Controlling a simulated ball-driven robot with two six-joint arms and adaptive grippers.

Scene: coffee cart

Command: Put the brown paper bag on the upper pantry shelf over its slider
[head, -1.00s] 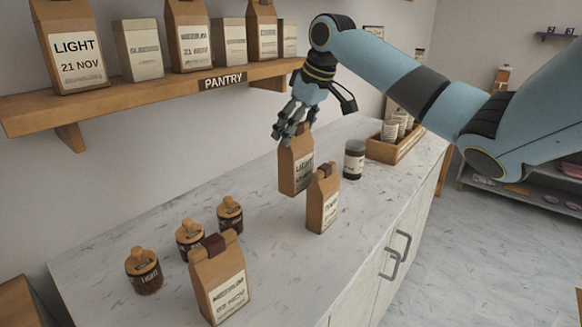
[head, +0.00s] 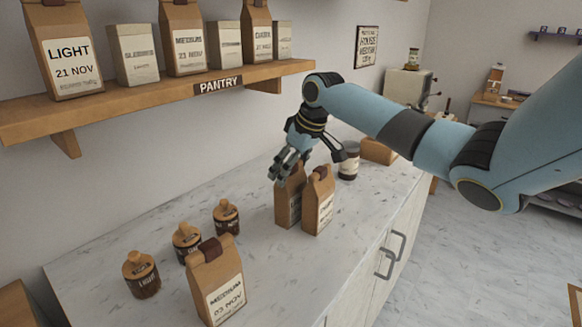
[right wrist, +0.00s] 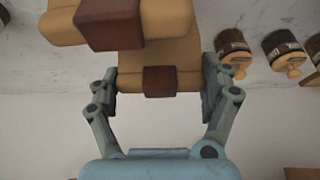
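My right gripper (head: 284,168) is shut on the top of a brown paper bag (head: 287,208) with a dark clip. In the right wrist view the fingers (right wrist: 160,88) lie against both sides of this bag (right wrist: 183,78). The bag is upright at the counter, close beside another brown bag (head: 318,202); I cannot tell whether its base touches the counter. Its label is mostly hidden. The wooden pantry shelf (head: 130,104) on the wall holds several brown bags and pale boxes. No slider can be made out. My left gripper is not in view.
A MEDIUM 03 NOV bag (head: 217,285) stands at the counter's front, near three cork-topped jars, one of them labelled LIGHT (head: 141,277). Bare counter (head: 265,255) lies in front of the bags.

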